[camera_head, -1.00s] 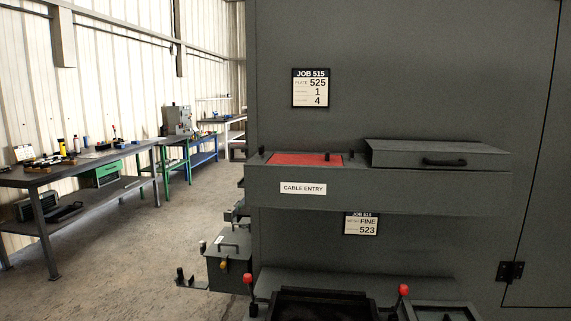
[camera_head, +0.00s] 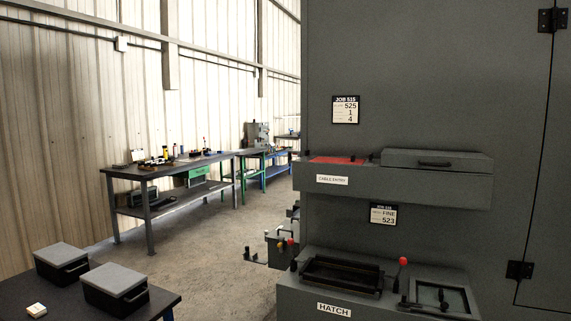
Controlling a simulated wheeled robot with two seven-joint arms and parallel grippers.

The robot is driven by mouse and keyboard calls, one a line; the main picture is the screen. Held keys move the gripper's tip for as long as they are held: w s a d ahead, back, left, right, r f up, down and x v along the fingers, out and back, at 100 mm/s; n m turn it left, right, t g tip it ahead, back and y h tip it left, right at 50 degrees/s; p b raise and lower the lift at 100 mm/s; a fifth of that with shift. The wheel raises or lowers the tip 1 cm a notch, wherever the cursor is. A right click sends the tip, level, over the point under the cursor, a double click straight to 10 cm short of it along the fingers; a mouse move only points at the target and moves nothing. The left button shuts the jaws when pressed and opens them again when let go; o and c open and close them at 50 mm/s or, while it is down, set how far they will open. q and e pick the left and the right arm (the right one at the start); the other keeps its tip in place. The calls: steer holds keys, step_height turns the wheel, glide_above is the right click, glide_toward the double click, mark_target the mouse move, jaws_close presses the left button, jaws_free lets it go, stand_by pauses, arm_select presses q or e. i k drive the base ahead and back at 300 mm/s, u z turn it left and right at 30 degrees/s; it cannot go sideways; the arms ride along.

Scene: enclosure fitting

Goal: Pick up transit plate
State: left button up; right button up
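No part can be told for certain as the transit plate. A red panel (camera_head: 338,160) lies in the top of the ledge marked CABLE ENTRY (camera_head: 400,187), on the front of a large grey enclosure (camera_head: 430,90). A grey lidded box with a dark handle (camera_head: 437,160) sits on the same ledge, right of the red panel. Two grey-lidded dark boxes, a rear one (camera_head: 61,261) and a front one (camera_head: 115,286), stand on a dark table (camera_head: 165,302) at the lower left; their insides are hidden. Neither of my grippers shows.
A lower ledge marked HATCH (camera_head: 380,306) juts out, with a dark open frame (camera_head: 341,273), a second framed panel (camera_head: 442,296) and a red-knobbed lever (camera_head: 401,270). A small pale block (camera_head: 36,309) lies on the dark table. Bare floor (camera_head: 195,255) runs between table and enclosure.

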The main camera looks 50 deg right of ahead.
mark_target(352, 161)
steer(key=z, duration=0.1)
steer(key=i, duration=1.55)
steer(key=z, duration=1)
steer(key=i, duration=1.35)
steer(key=z, duration=1.3)
